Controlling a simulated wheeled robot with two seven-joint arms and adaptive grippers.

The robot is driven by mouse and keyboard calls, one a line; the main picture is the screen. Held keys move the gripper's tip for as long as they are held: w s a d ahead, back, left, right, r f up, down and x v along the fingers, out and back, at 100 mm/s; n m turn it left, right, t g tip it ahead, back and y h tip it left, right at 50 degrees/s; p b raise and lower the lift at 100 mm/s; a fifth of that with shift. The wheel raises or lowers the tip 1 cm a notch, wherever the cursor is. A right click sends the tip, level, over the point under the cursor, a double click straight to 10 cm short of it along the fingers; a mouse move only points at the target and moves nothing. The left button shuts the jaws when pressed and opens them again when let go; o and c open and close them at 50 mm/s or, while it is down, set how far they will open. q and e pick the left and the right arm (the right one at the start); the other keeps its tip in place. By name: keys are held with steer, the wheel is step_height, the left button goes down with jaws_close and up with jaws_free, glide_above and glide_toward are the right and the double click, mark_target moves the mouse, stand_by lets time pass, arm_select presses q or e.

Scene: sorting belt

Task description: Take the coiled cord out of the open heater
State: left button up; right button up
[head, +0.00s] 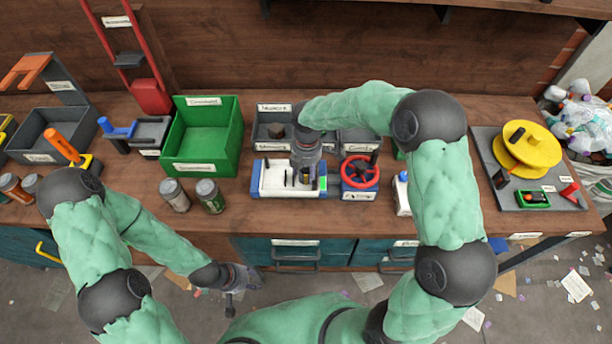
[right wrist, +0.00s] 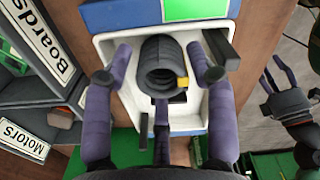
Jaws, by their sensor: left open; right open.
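The open heater (head: 268,187) is a white housing with blue ends and a green patch, on the bench in front of the grey bins. It fills the middle of the right wrist view (right wrist: 107,45). The coiled cord (right wrist: 160,62) is a dark ribbed coil with a small yellow piece, inside the white housing. My right gripper (head: 304,178) is over the heater, pointing down. In the right wrist view its open purple fingers (right wrist: 163,70) are on both sides of the coil; contact cannot be told. My left gripper (head: 240,282) is open and empty, below the bench's front edge.
A green bin (head: 228,135) stands left of the heater, with two cans (head: 210,196) in front of it. A red valve wheel (head: 360,171) is close on the right. Labelled grey bins (right wrist: 35,85) stand behind. A yellow reel (head: 535,152) sits far right.

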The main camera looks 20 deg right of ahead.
steer(key=shift+r, duration=0.1)
steer(key=c, duration=0.9)
steer(key=shift+c, duration=0.2)
